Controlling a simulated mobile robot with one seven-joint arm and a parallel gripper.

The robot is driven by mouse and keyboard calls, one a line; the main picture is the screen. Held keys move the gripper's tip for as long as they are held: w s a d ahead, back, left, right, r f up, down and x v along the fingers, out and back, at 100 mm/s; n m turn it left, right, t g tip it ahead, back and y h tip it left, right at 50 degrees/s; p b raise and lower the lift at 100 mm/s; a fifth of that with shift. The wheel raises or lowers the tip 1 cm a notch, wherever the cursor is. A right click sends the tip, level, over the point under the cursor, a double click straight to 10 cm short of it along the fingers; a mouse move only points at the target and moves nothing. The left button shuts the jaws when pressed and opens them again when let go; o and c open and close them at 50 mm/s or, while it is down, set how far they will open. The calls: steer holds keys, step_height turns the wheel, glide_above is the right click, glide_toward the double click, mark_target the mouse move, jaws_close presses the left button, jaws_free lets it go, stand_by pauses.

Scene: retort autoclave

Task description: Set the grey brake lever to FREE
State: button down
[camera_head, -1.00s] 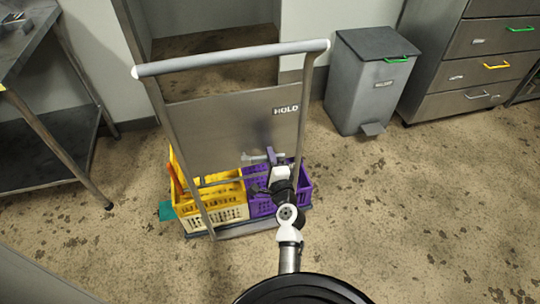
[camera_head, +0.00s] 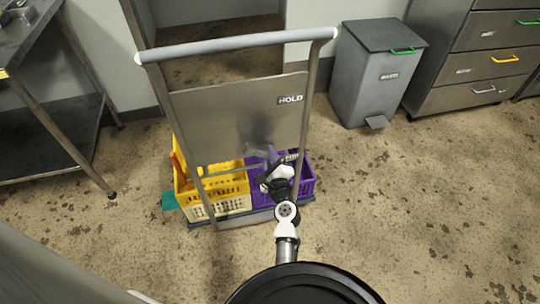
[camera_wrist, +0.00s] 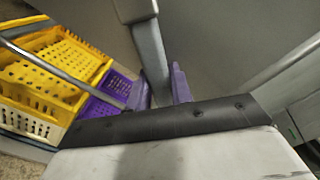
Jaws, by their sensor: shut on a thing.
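The grey brake lever (camera_wrist: 150,50) hangs from a grey block at the top of the wrist view and runs down between the purple fingers of my gripper (camera_wrist: 160,90). My gripper is shut on it. In the head view my gripper (camera_head: 270,160) is in front of the lower part of the trolley's grey panel (camera_head: 225,115) and hides most of the lever. A HOLD label (camera_head: 290,98) is at the panel's upper right. A smaller label (camera_head: 291,157) shows just right of my gripper; its text is too small to read surely.
A yellow crate (camera_head: 235,187) and a purple crate (camera_head: 298,190) stand on the trolley base behind the panel. The push handle (camera_head: 235,44) spans the top. A grey bin (camera_head: 378,85) and drawers stand at right, a steel table (camera_head: 40,110) at left. Floor at right is clear.

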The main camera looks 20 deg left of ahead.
steer(key=shift+s, duration=0.1)
steer(key=c, duration=1.2)
jaws_free()
steer(key=shift+c, duration=0.2)
steer(key=shift+s, duration=0.1)
